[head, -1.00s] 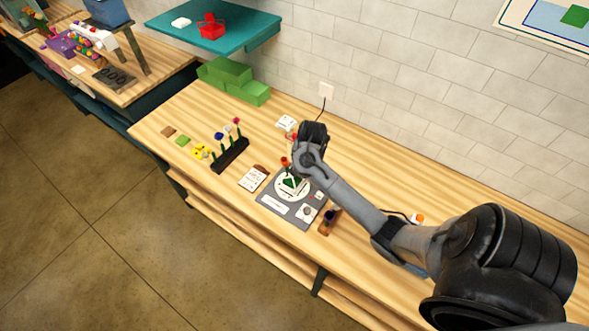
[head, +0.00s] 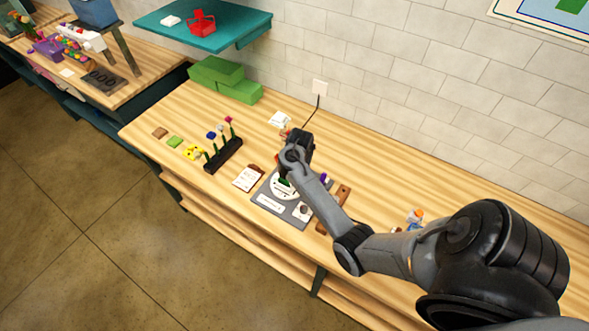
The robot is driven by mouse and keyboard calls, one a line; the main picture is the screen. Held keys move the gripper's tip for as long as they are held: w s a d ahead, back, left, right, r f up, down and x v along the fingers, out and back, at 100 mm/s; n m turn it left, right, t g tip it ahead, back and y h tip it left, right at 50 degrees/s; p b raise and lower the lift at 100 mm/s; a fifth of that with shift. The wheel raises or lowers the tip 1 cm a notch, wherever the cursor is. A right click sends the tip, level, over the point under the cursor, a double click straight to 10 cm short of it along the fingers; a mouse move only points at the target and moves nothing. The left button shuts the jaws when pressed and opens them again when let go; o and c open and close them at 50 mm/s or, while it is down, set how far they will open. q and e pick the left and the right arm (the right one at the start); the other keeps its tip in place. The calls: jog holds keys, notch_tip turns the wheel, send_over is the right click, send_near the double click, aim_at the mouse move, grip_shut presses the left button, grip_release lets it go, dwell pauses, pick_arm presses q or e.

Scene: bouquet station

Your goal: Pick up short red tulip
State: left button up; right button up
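My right gripper (head: 287,170) is over the back part of the grey mat (head: 268,208), pointing down. Its fingers are small and partly hidden by my own wrist, so I cannot tell if they are open or shut. A small red spot, perhaps the red tulip's bloom (head: 278,157), shows at the left edge of the gripper. I cannot tell whether the gripper touches it. A green piece (head: 285,183) lies on the mat's white disc, just under the gripper. My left gripper is out of view.
A black rack (head: 223,155) with several flowers stands to the left. A card (head: 248,177) lies beside the mat. A brown holder (head: 343,194) and a purple bloom (head: 324,180) are to the right. Green blocks (head: 225,78) stand at the back. The wooden counter behind the gripper is mostly clear.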

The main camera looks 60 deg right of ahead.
jog(key=shift+w+f, duration=0.1)
jog(key=shift+f, duration=0.05)
jog(key=shift+c, duration=0.5)
jog(key=c, duration=0.7)
jog(key=shift+r, duration=0.6)
notch_tip(320, 180, up, 27)
jog(key=p, duration=0.8)
